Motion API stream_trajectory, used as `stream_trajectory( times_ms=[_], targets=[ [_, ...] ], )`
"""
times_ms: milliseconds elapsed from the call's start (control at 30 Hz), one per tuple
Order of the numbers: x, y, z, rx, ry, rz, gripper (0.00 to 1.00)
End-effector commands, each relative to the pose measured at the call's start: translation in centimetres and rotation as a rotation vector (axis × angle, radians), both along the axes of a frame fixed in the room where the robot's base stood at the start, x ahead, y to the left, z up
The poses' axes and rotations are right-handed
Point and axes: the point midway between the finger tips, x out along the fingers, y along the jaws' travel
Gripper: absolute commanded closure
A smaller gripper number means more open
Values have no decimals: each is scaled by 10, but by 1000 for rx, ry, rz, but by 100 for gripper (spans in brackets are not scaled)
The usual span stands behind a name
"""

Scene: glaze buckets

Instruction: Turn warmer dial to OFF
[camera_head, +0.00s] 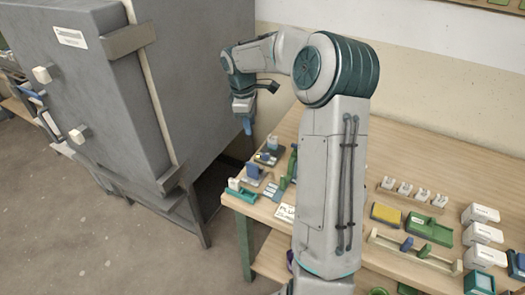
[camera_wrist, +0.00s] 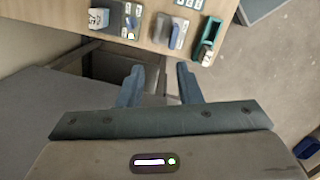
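My gripper (camera_head: 246,125) points down in the head view, above the gap between the grey cabinet and the table's left end. In the wrist view my gripper (camera_wrist: 159,82) has its two blue-grey fingers apart with nothing between them. Small devices stand on the table's left end: a dark one with a blue-white block (camera_head: 268,155), a grey one with a blue upright part (camera_head: 252,172) and a teal holder (camera_head: 239,189). They also show at the top of the wrist view, beyond the fingertips. I cannot tell which part is the warmer dial or how it is set.
A large grey cabinet (camera_head: 200,80) with pale knobs stands left of the wooden table (camera_head: 393,160). White boxes (camera_head: 480,214), a yellow pad (camera_head: 386,214) and a green block (camera_head: 430,230) sit on the table's right side. My arm hides the table's middle.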

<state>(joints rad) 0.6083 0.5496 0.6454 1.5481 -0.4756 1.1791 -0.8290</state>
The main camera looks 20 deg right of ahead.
Motion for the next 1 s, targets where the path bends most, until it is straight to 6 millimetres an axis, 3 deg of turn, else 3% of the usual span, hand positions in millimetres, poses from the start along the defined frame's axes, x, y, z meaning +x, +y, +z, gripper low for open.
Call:
stream_trajectory(
  times_ms=[33, 200, 400, 667, 1000],
  targets=[
    [11, -13, -12, 26, 7, 18, 68],
    [34, -47, -35, 82, 9, 81, 68],
    [45, -70, -49, 115, 5, 111, 68],
    [46, -72, -74, 120, 8, 117, 68],
    [45, -72, -146, 120, 7, 116, 68]
  ],
)
